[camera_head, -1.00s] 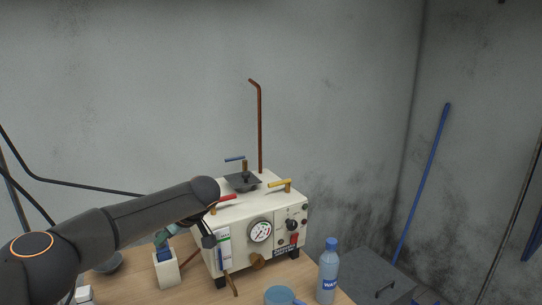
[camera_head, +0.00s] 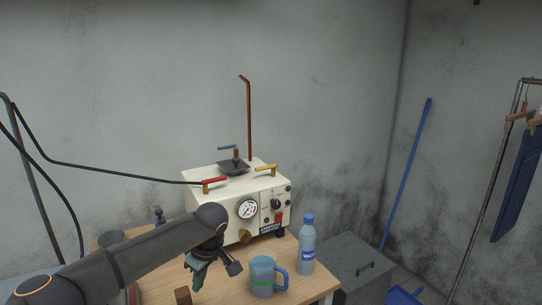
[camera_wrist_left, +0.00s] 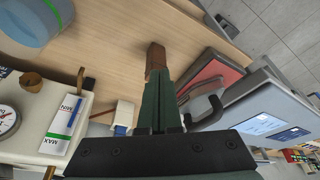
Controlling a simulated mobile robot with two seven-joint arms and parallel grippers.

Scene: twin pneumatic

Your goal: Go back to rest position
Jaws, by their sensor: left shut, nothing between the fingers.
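My left gripper (camera_head: 197,284) hangs over the wooden table, in front of the white pneumatic machine (camera_head: 262,191). Its green fingers are shut together with nothing between them, and they also show in the left wrist view (camera_wrist_left: 157,92). A small brown block (camera_head: 183,296) is near the fingertips in the head view. In the wrist view the brown block (camera_wrist_left: 155,56) appears just beyond the tips; I cannot tell whether they touch. My left forearm hides part of the table and the machine's lower left. My right gripper is not in view.
A blue mug (camera_head: 262,275) and a water bottle (camera_head: 307,247) stand right of my left gripper. A grey metal box (camera_head: 352,268) is beside the table. The wrist view shows a grey case with a screen (camera_wrist_left: 272,118) and a black handle. Bare tabletop (camera_wrist_left: 105,50) lies around the block.

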